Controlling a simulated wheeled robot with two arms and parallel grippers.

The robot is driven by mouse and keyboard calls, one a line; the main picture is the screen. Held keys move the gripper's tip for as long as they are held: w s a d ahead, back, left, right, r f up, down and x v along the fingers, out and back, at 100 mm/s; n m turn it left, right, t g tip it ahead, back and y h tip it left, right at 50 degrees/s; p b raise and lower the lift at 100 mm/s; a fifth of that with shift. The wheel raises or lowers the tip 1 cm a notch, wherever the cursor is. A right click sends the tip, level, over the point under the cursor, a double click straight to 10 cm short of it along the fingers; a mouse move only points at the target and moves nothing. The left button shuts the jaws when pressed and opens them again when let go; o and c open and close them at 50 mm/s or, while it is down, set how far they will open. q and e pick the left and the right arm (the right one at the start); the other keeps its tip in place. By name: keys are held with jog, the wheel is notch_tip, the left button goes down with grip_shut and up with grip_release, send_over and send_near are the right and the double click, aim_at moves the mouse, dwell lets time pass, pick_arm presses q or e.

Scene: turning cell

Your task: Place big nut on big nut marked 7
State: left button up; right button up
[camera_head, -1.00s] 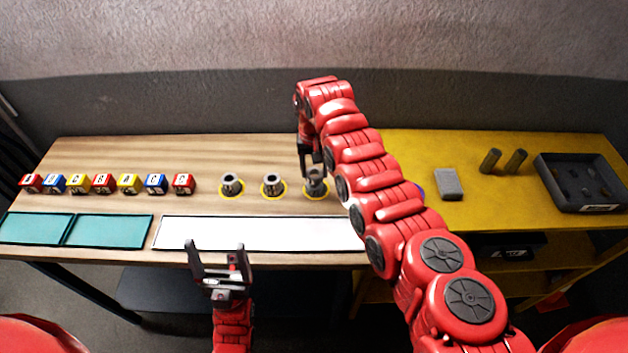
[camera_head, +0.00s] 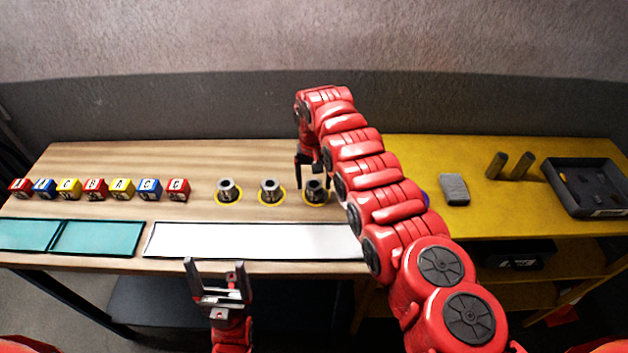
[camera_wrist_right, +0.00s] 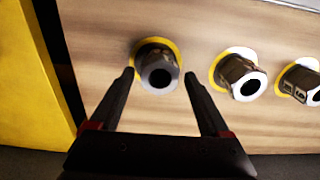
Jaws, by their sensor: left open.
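Three big metal nuts stand in a row on yellow rings on the wooden bench: a left one (camera_head: 228,189), a middle one (camera_head: 270,190) and a right one (camera_head: 315,190). My right gripper (camera_wrist_right: 160,75) is open, its fingers apart on either side of the right nut (camera_wrist_right: 158,72), with gaps visible. The middle nut (camera_wrist_right: 240,78) and left nut (camera_wrist_right: 302,84) also show in the right wrist view. The left nut carries a mark there, but I cannot read a 7 on any nut. My left gripper (camera_head: 214,268) is open and empty in front of the bench edge.
Several lettered cubes (camera_head: 96,189) stand in a row at the left. Teal mats (camera_head: 98,238) and a white strip (camera_head: 250,241) lie along the front. The yellow table (camera_head: 480,218) holds a grey block (camera_head: 453,189), two dark cylinders and a dark tray (camera_head: 597,211).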

aim_at(314, 184)
jog(key=shift+r, duration=0.15)
notch_tip(314, 184, up, 7)
jog(key=b, duration=0.2)
jog(key=shift+r+b, duration=0.1)
jog(key=shift+b, duration=0.3)
jog(key=shift+r+p, duration=0.75)
jog(key=shift+r, duration=1.7)
